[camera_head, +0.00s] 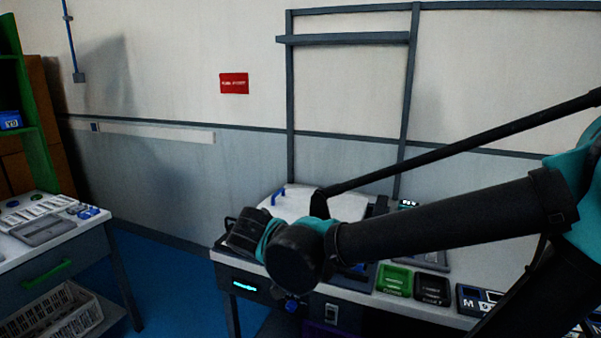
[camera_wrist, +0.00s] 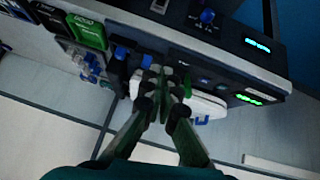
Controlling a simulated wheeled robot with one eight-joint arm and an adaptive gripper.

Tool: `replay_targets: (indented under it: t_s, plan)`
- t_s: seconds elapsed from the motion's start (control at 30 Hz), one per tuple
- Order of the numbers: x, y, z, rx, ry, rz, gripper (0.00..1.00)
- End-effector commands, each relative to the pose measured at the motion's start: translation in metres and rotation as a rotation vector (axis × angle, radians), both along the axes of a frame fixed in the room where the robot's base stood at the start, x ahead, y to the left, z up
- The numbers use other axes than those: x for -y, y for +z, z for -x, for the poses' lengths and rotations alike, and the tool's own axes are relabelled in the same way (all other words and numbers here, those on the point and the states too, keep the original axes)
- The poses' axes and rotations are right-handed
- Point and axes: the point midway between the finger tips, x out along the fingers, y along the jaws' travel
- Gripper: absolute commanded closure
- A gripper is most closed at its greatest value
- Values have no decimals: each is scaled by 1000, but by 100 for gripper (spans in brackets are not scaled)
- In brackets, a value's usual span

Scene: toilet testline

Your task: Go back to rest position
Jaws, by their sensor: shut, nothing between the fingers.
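My gripper (camera_wrist: 160,82) shows in the wrist view with its two fingers shut together and nothing between them. In that view the fingers overlap the edge of the workbench and a white lid-like part (camera_wrist: 207,106) with blue pieces; I cannot tell whether they touch it. In the head view my arm reaches in from the right, its end over the left part of the workbench (camera_head: 455,318). The white part (camera_head: 290,203) lies on the bench behind my arm, with a blue handle (camera_head: 277,196). My fingertips cannot be made out clearly in the head view.
A green bin (camera_head: 395,280) and a black bin (camera_head: 432,289) stand on the bench below my forearm. A dark metal frame (camera_head: 291,100) rises behind the bench. Another table (camera_head: 60,240) is at left, beside a green shelf (camera_head: 30,110). Blue floor lies free between the tables.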

Motion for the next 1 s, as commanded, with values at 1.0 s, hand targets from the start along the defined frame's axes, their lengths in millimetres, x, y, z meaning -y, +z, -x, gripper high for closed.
replay_targets:
  t_s: [1.0]
  plan:
    - [184, -147, 21, -330, 275, -189, 100]
